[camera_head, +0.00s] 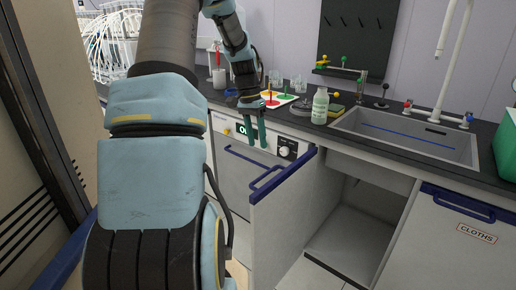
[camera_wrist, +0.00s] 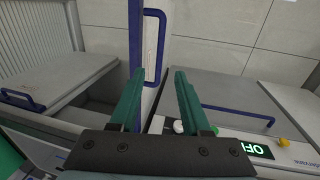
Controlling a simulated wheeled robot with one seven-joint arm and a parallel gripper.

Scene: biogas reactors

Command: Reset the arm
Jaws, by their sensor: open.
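My arm reaches forward from the left of the head view and bends down over the counter's front edge. My gripper (camera_head: 257,147) has dark green fingers that point down, apart and empty, in front of the appliance's control panel. In the wrist view my gripper (camera_wrist: 158,74) also shows open, with nothing between its fingers. An open cabinet door (camera_head: 283,211) with a blue edge stands just right of and below the gripper in the head view. Its blue handle (camera_wrist: 162,48) lies beyond the fingertips in the wrist view.
The appliance has a dial (camera_head: 287,149) and an OFF display (camera_wrist: 260,149). The open cabinet (camera_head: 350,225) looks empty. A CLOTHS drawer (camera_head: 465,230) is at right.

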